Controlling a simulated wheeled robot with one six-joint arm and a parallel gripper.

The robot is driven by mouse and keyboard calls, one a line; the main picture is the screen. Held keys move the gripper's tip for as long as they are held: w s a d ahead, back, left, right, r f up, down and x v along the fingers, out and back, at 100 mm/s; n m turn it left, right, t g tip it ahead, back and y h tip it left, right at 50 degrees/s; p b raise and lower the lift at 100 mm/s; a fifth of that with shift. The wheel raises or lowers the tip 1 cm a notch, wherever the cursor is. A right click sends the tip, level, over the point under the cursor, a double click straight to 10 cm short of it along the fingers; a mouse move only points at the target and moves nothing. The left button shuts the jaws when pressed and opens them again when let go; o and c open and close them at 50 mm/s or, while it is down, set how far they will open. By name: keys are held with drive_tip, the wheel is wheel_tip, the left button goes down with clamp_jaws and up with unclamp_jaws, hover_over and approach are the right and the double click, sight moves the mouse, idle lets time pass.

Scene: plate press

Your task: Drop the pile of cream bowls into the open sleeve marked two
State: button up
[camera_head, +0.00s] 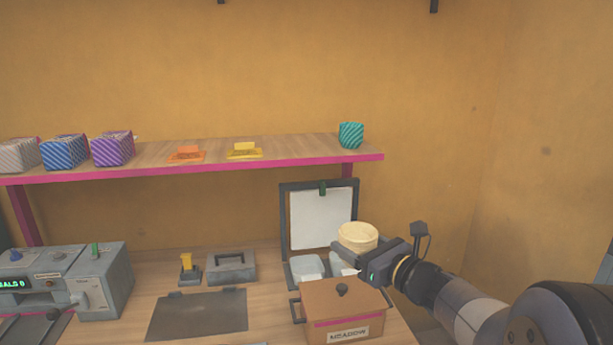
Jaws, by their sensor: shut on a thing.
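The pile of cream bowls (357,234) is a short, round, pale yellow stack, roughly upright. My gripper (362,254) comes in from the right and is shut on the pile, holding it in front of the white panel's right edge. Below the panel, behind the brown box, are two whitish open holders (306,268), which may be the sleeves. The right one (341,264) is partly hidden by the gripper and the box. I cannot read a number on either.
A brown lidded box (345,303) labelled MEADOW stands close below my gripper. A dark-framed white panel (318,216) rises behind the holders. A grey machine (97,279) stands left. A dark mat (197,315) lies mid-table. A pink-edged shelf (215,160) runs above.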

drive_tip(key=s+d+f+m+t+h, duration=0.1)
drive_tip(key=d+f+m+h, duration=0.1)
drive_tip(key=f, duration=0.8)
drive_tip(key=d+f+m+t+h, duration=0.1)
drive_tip(key=d+f+m+h, duration=0.1)
drive_tip(key=f, duration=0.9)
drive_tip(key=shift+s+d+t+h, duration=0.35)
drive_tip(key=shift+d+t+h, duration=0.1)
drive_tip(key=shift+h, duration=0.35)
